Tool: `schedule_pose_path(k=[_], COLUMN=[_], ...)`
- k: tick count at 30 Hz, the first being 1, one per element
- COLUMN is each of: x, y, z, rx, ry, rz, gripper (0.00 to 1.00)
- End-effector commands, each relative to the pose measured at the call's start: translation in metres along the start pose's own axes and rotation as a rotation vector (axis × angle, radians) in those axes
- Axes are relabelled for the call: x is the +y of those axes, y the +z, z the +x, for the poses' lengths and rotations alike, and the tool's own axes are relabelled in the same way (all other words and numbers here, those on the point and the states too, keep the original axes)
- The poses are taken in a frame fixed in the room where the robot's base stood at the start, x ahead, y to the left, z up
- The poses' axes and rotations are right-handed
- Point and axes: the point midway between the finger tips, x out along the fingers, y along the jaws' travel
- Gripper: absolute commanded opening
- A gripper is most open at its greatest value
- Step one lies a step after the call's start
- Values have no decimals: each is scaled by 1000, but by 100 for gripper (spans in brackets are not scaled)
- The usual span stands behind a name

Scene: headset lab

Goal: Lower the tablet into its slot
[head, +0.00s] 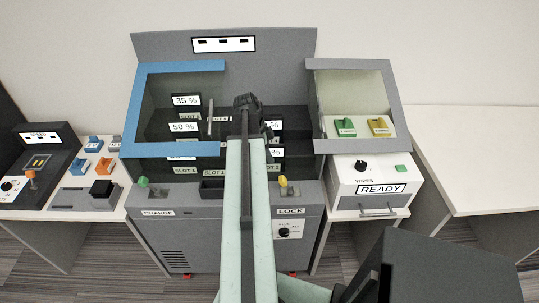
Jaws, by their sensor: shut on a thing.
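My gripper (247,106) is above the slots of the grey charging cabinet (310,190), at the far end of my arm. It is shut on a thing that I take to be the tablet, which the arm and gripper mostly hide. Dark slots with labels stand in the cabinet, among them the 35 % label (186,100) and the 50 % label (183,127). My arm hides the middle slots, so I cannot tell whether the tablet touches any slot.
A blue-framed clear panel (132,105) covers the cabinet's left side. A control box (35,165) is at far left. The right-hand table (480,150) is bare.

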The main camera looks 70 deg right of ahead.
Motion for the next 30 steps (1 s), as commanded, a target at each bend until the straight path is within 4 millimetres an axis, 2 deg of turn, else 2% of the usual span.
schedule_pose_path(k=[3,4,6,7,19,23,30], x=[0,0,0,0,0,0,0], y=[1,1,1,1,0,-1,-2], z=[4,4,3,3,-3,-20,-66], rx=[0,0,0,0,0,0,0], ry=[0,0,0,0,0,0,0], rz=[0,0,0,0,0,-1,0], gripper=[0,21,40,44,44,44,44])
